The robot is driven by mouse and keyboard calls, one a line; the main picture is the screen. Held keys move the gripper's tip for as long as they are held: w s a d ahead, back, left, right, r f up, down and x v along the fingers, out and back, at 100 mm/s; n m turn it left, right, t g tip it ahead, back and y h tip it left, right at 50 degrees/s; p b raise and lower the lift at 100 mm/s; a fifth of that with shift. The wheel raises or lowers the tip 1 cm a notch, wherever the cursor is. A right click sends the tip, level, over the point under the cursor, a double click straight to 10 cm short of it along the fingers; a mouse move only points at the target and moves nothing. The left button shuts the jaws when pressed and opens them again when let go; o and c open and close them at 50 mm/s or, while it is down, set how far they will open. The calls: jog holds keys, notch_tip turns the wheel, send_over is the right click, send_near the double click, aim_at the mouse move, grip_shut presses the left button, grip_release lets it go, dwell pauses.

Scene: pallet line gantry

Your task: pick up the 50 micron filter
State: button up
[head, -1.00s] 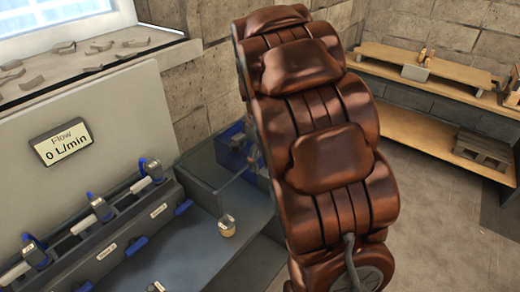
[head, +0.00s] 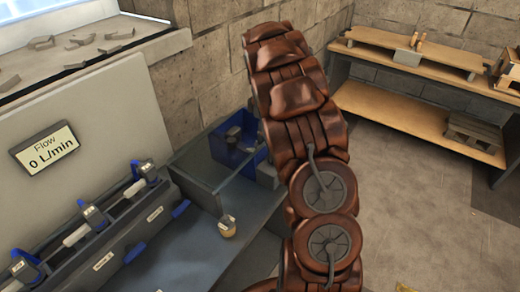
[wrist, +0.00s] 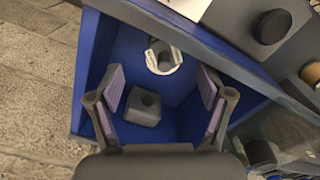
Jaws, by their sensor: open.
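No label reading 50 micron is legible, so I cannot tell which part is the 50 micron filter. In the wrist view my gripper (wrist: 163,85) is open and empty, its purple-padded fingers spread over a blue-lined bin. A grey part with a white rim (wrist: 163,57) sits farther up, beyond the fingertips. In the head view a small beige-and-white part (head: 227,226) stands on the bench, and the blue bin (head: 222,150) is partly behind my arm.
A rack with blue-handled parts (head: 95,215) runs along the bench at left. A flow display (head: 44,148) reads 0 L/min. A glass-like panel (head: 215,165) stands beside the bin. Wooden shelves (head: 420,110) are at the right. Dark parts (wrist: 270,27) lie beside the bin.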

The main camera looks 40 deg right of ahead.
jog(key=shift+w+a+f+p, duration=0.15)
jog(key=shift+f+p, duration=0.35)
jog(key=shift+f, duration=0.65)
jog(key=shift+s+a+f+p, duration=0.15)
jog(key=shift+f+p, duration=0.4)
jog(key=shift+f, duration=0.6)
jog(key=shift+w+a+f+p, duration=0.15)
jog(key=shift+f+p, duration=0.35)
jog(key=shift+f, duration=0.65)
jog(key=shift+r, duration=0.1)
jog(key=c, duration=1.4)
